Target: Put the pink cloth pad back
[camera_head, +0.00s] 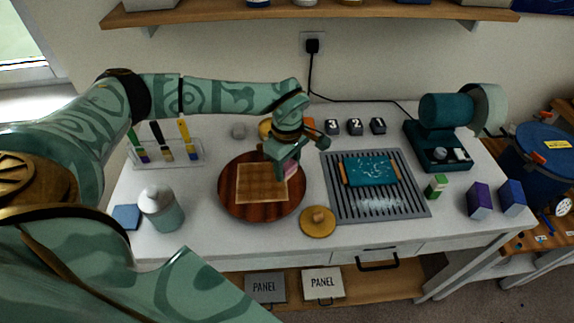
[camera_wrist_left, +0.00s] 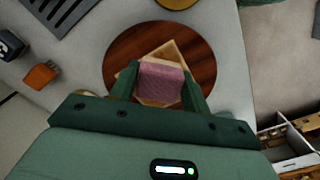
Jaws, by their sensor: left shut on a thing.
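My left gripper (camera_head: 284,172) is shut on the pink cloth pad (camera_head: 291,171), over the right part of a round wooden disc (camera_head: 262,212). A square wooden panel (camera_head: 260,186) lies on the disc. In the left wrist view the pink pad (camera_wrist_left: 160,82) sits between the two fingers of my left gripper (camera_wrist_left: 160,88), in front of the panel (camera_wrist_left: 176,55) and the disc (camera_wrist_left: 200,60). I cannot tell whether the pad touches the panel. My right gripper is not in view.
A blue pad (camera_head: 126,217) and a grey lidded jar (camera_head: 160,208) are at the left. A yellow round lid (camera_head: 318,222) is right of the disc. A slotted grey rack (camera_head: 375,209) holds a teal panel (camera_head: 370,171). Small numbered blocks (camera_head: 354,127) stand behind.

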